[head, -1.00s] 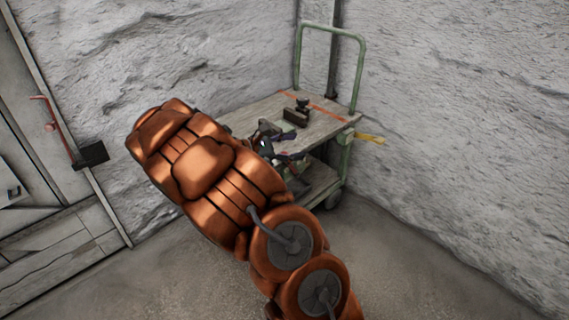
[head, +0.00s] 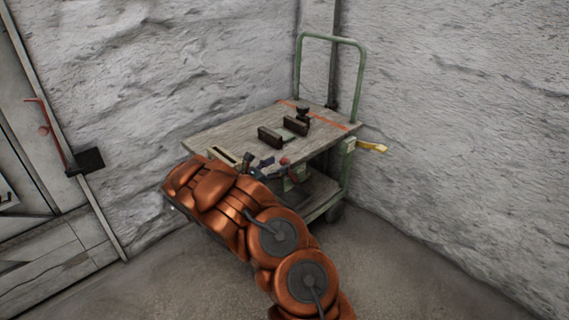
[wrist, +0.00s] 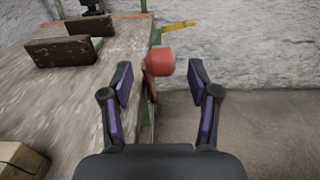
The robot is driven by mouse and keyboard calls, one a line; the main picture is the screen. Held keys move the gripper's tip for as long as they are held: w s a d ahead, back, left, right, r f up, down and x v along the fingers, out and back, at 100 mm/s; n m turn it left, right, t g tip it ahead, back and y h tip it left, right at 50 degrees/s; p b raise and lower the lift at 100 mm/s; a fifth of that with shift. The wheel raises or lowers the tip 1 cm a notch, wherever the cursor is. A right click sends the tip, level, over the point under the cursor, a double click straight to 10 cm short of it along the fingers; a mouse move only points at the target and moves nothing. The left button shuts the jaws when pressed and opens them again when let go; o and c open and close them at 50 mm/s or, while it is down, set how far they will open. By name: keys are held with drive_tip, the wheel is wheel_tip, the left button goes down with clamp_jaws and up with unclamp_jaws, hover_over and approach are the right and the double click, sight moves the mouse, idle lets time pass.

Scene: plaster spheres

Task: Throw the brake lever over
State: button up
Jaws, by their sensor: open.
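A lever with a round red knob (wrist: 160,63) stands at the side edge of the cart in the wrist view. Its red shank runs down below the knob. The knob also shows in the head view (head: 284,161), small, by the cart's near edge. My gripper (wrist: 160,82) is open, with one finger on each side of the lever's line. The knob appears just beyond the fingertips; I see no contact. In the head view my gripper (head: 266,167) is at the cart's near edge, partly hidden behind my arm.
The cart's wooden deck (head: 225,135) carries dark blocks (head: 270,137) and (head: 296,125). A yellow handle (head: 372,147) sticks out at its right side; a green push bar (head: 330,38) rises behind. A door with a red handle (head: 45,130) is at left. Rough walls enclose the corner.

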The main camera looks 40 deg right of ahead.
sight(282, 164)
drive_tip(key=shift+s+d, duration=0.1)
drive_tip(key=shift+d, duration=1.95)
clamp_jaws()
drive_tip(key=shift+s, duration=0.1)
